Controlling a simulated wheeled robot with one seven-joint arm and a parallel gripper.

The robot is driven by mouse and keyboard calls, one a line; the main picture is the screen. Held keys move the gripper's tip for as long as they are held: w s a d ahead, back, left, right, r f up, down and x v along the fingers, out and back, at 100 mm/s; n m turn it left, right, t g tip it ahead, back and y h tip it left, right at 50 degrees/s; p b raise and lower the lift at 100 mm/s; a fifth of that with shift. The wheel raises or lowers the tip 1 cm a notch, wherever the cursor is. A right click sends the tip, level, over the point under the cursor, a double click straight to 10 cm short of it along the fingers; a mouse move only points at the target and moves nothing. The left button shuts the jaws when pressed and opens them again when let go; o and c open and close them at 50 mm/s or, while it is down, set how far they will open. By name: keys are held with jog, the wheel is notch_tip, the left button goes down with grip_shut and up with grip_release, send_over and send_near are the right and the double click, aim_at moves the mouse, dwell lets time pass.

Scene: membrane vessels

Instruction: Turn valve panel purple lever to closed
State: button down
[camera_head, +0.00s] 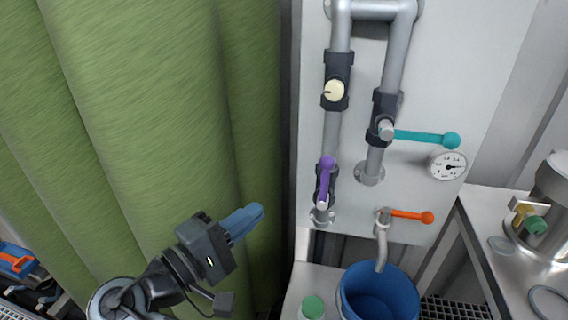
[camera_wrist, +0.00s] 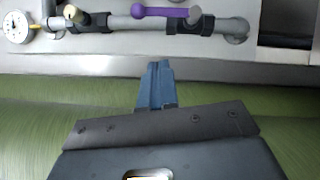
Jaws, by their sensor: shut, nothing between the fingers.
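The purple lever (camera_head: 325,176) is on the valve panel (camera_head: 430,80), on the lower part of the left pipe. It stands upright along the pipe, with its ball end up. In the wrist view the purple lever (camera_wrist: 160,12) lies along the grey pipe at the top, with its ball end to the left. My gripper (camera_head: 254,213) is left of the lever and lower, in front of the green curtain. Its blue fingers are shut together and empty, apart from the lever. In the wrist view my gripper (camera_wrist: 158,68) points toward the panel, below the lever.
A teal lever (camera_head: 428,138) and an orange lever (camera_head: 410,215) point right. A gauge (camera_head: 447,165) and cream knob (camera_head: 334,90) are on the panel. A blue bucket (camera_head: 352,290) stands below the spout. A green curtain (camera_head: 130,110) hangs at left; a metal table (camera_head: 490,225) stands right.

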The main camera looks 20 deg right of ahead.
aim_at(324, 184)
jog(key=w+d+r+p, duration=0.1)
jog(key=d+r, duration=0.1)
jog(key=d, duration=0.3)
jog(key=w+d+r+m+g+h+p, duration=0.1)
jog(key=d+r+p, duration=0.1)
jog(key=d, duration=0.4)
jog(key=shift+w+r, duration=0.25)
jog(key=shift+w, duration=0.1)
jog(key=shift+d, duration=0.1)
